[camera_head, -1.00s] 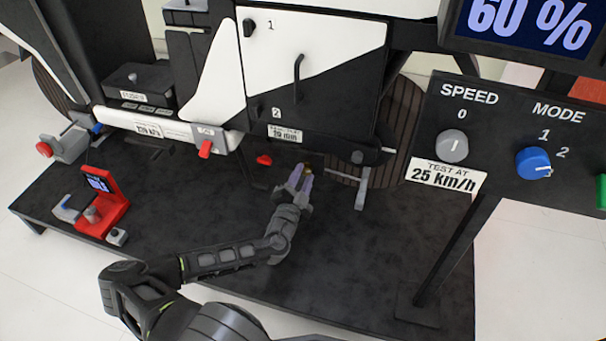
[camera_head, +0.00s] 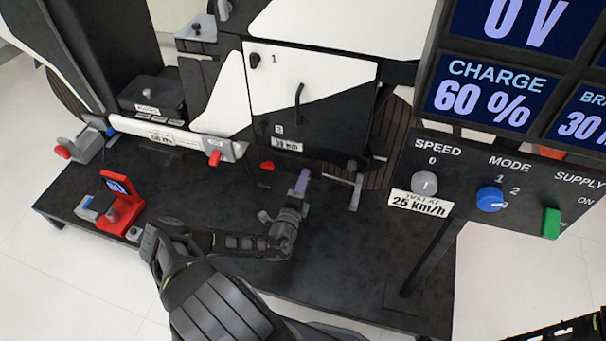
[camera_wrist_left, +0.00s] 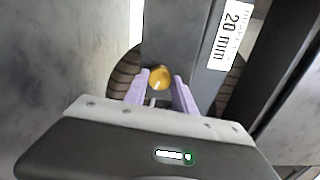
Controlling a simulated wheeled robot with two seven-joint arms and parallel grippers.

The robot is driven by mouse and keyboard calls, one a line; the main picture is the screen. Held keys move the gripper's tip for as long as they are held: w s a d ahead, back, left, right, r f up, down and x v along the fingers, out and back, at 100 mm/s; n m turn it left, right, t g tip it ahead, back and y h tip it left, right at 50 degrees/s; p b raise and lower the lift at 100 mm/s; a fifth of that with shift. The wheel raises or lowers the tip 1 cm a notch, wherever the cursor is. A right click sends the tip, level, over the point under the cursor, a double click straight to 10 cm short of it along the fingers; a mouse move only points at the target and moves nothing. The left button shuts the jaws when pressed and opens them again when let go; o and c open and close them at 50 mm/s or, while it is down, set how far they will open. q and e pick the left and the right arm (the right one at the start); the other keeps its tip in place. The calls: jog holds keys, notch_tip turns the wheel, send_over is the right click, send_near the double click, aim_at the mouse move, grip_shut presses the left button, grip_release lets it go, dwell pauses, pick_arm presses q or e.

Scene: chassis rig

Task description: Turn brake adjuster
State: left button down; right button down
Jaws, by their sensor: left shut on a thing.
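The brake adjuster is a round brass knob (camera_wrist_left: 160,77) under the dark chassis, seen in the left wrist view. My left gripper (camera_wrist_left: 161,88) has its two pale purple fingers on either side of the knob and is shut on it. In the head view my left gripper (camera_head: 303,180) reaches in below the chassis door, its fingers seen nearly edge-on; the knob is hidden there. A white label reading 20 mm (camera_wrist_left: 233,28) is on the dark part beside the knob. My right gripper is not in view.
A red lever (camera_head: 267,165) lies left of my left gripper, and a grey metal stand (camera_head: 356,190) is close on its right. A red device (camera_head: 122,207) stands on the dark platform (camera_head: 200,195). The control panel (camera_head: 460,185) with its post is at right.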

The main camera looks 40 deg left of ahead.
pick_arm(q)
jog(key=shift+m+p, duration=3.5)
jog(key=shift+m, duration=3)
jog(key=c, duration=1)
grip_release()
jog(key=shift+c, duration=0.2)
